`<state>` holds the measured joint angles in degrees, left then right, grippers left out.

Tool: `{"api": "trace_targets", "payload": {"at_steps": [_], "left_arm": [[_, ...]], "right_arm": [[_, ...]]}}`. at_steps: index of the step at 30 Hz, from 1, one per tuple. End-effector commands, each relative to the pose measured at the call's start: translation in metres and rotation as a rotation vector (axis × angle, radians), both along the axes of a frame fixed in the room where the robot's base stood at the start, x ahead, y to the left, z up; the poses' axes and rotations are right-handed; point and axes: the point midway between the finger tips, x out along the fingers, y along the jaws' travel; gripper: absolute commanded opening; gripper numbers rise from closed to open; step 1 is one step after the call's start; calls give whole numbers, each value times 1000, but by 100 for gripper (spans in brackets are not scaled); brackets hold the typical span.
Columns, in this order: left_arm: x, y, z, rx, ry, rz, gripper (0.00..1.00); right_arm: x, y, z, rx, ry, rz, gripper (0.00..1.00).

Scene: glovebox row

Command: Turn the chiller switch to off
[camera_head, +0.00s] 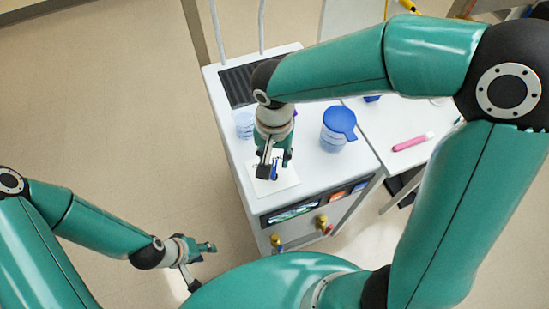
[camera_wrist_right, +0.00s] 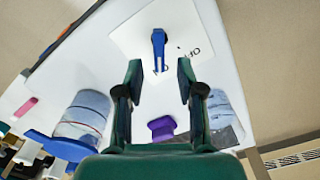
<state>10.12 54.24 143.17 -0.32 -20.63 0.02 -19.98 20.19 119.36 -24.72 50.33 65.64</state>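The chiller is a white cabinet (camera_head: 312,172). On its top lies a white plate (camera_head: 284,184) with a blue switch lever, partly hidden by my gripper in the head view. In the right wrist view the blue lever (camera_wrist_right: 159,47) stands on the plate (camera_wrist_right: 132,36). Its narrow end points toward the partly covered "ON" print, and "OFF" is to the right. My right gripper (camera_wrist_right: 159,76) is open and empty, with the lever framed between and beyond its fingertips; contact is not visible. It also shows over the plate in the head view (camera_head: 275,168). My left gripper (camera_head: 208,248) is low, left of the cabinet.
A jar with a blue lid (camera_head: 339,122) stands right of my right gripper, and a clear tub (camera_head: 244,124) stands left. A purple knob-like thing (camera_wrist_right: 162,128) is near my fingers. A pink marker (camera_head: 412,142) lies on the right-hand surface. Brass fittings (camera_head: 322,222) project in front.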

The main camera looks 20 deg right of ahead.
Motion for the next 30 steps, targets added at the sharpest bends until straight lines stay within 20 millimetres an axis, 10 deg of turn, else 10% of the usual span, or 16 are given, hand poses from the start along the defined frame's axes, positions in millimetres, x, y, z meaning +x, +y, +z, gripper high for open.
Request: {"api": "trace_targets", "payload": {"at_steps": [16,23,30], "left_arm": [[0,0,0,0,0,0,40],[0,0,0,0,0,0,40],[0,0,0,0,0,0,40]], "right_arm": [[0,0,-22,0,-1,-1,38],[0,-1,-22,0,-1,-1,0],[0,0,-22,0,-1,1,0]]}}
